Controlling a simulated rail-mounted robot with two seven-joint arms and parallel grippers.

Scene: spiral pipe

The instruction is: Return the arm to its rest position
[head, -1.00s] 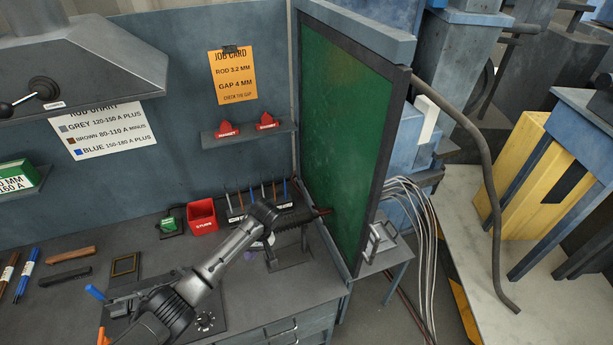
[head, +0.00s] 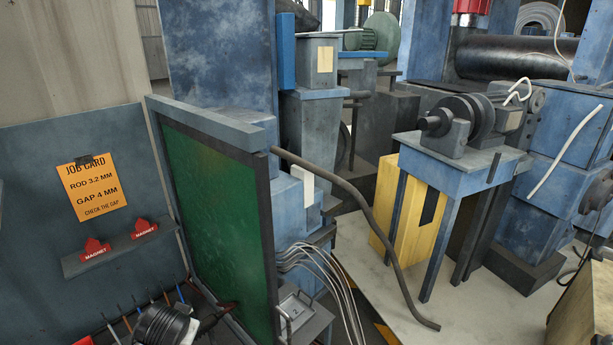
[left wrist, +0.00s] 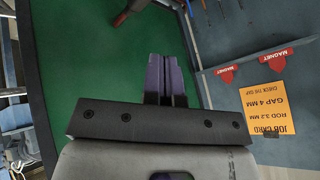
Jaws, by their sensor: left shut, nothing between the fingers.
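In the left wrist view my left gripper (left wrist: 167,80) has its two purple-grey fingers closed side by side, with nothing between them. It points toward the green screen, and the job card panel lies to its right in that view. In the head view a dark rounded part of my arm (head: 165,325) shows at the bottom edge, in front of the bench rods. The gripper's fingers cannot be made out there. My right gripper is in neither current view.
The framed green screen (head: 220,215) stands close to my arm. The shelf with red magnets (head: 110,258) and the job card (head: 92,188) are on the back panel. A bent grey pipe (head: 375,230) leans near the yellow block (head: 405,205). A blue machine table (head: 450,175) stands right.

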